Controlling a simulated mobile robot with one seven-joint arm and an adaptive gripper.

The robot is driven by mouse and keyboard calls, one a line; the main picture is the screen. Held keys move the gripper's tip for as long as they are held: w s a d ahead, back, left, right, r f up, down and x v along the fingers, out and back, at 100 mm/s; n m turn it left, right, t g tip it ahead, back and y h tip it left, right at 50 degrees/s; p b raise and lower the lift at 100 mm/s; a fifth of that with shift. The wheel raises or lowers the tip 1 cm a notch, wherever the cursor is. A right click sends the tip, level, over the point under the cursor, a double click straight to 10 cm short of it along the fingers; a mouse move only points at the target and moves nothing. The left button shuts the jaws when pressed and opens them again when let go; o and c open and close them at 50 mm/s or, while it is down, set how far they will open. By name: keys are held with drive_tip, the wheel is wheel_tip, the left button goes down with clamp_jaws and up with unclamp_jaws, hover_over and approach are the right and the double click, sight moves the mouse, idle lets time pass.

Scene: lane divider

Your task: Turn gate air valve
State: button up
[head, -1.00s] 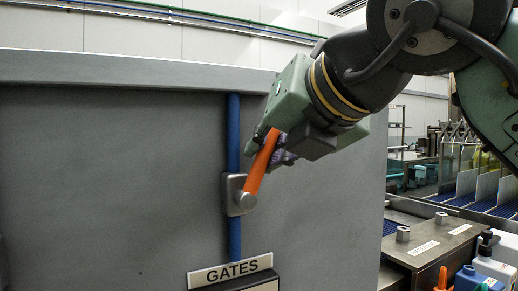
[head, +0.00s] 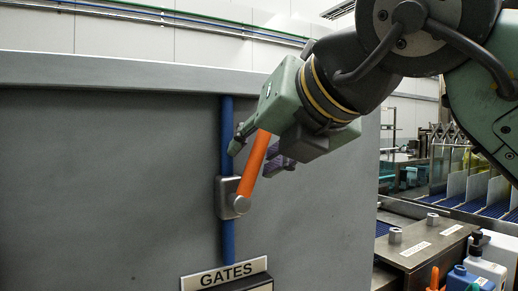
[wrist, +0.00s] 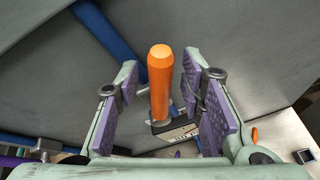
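The gate air valve has an orange lever (head: 254,168) on a grey body (head: 227,198), fixed to a blue pipe (head: 227,130) on the grey panel. The lever points up and leans to the right in the head view. The GATES label (head: 224,275) is below it. My gripper (head: 262,148) is at the lever's upper end. In the wrist view the orange lever (wrist: 160,85) stands between the open purple-padded fingers of my gripper (wrist: 165,105), with gaps on both sides. The valve body is mostly hidden in the wrist view.
A steel box with knobs (head: 425,240) stands at the right. Bottles (head: 484,265) and an orange-handled item (head: 433,278) are at the lower right. Lane dividers (head: 470,190) are behind. The panel's face around the valve is otherwise clear.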

sight(263, 146)
drive_tip(key=shift+s+d+r, duration=0.25)
drive_tip(key=shift+s+d, duration=0.05)
drive_tip(key=shift+s, duration=0.1)
drive_tip(key=v, duration=0.3)
drive_tip(key=shift+s+d+r, duration=0.1)
drive_tip(key=shift+s, duration=0.05)
drive_tip(key=s+d, duration=0.6)
drive_tip(key=s, duration=0.4)
drive_tip(key=shift+s+d, duration=0.3)
drive_tip(key=shift+c, duration=0.2)
